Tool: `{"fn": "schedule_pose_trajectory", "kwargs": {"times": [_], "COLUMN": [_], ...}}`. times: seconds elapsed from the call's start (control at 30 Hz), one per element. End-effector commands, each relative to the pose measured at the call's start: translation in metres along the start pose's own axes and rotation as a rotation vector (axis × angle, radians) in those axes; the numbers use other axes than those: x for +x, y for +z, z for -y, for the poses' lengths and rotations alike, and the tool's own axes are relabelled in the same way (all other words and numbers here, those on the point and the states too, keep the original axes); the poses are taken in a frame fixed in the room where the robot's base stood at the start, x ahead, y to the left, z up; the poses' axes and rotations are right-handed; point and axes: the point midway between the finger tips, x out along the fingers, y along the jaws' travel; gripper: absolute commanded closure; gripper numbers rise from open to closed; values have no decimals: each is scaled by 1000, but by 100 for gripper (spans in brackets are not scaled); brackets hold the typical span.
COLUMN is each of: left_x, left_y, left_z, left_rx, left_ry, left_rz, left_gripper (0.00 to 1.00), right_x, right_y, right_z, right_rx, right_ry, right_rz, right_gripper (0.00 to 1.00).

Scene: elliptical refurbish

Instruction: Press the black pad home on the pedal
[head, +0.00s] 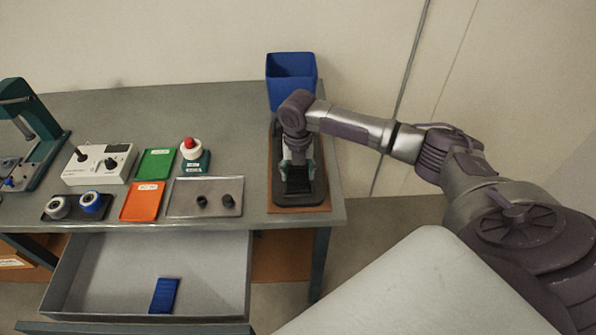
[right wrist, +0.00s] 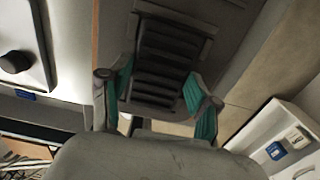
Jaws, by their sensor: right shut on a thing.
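The black ribbed pad (right wrist: 162,55) lies at the pedal (head: 300,194), which stands on a brown board at the right end of the bench. In the head view the pad (head: 298,185) shows just below my right gripper (head: 298,164), which reaches down from above. In the right wrist view the teal-lined fingers of my right gripper (right wrist: 158,88) are at both sides of the pad, shut on it. A grey pedal frame (right wrist: 175,15) shows around the pad's far end. I cannot tell whether the pad sits flush. My left gripper is not in view.
A blue bin (head: 291,72) stands behind the pedal. A grey tray (head: 228,185) with two dark knobs lies left of it, beside a red-button unit (head: 192,155) and green (head: 155,163) and orange trays (head: 142,201). An open drawer (head: 205,275) holds a blue ribbed piece (head: 164,295).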

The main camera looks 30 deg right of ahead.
Motion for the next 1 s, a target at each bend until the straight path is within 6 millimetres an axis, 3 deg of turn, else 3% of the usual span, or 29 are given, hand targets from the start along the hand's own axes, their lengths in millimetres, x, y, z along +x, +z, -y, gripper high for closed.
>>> {"fn": "schedule_pose_trajectory", "kwargs": {"times": [0.07,0.1,0.23,0.67,1.0], "left_x": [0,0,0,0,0], "left_y": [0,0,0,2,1], "left_z": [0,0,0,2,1], "left_rx": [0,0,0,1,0], "left_ry": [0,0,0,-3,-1], "left_rz": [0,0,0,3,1], "left_gripper": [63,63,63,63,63], "right_x": [2,2,2,-6,-73], "right_y": [-1,-1,-1,0,0], "right_z": [0,0,0,0,0], "right_rx": [-1,-1,0,0,0], "right_ry": [-2,-2,-2,0,1], "right_rz": [-3,-3,-3,0,2], "right_gripper": [74,32,10,9,9]}}
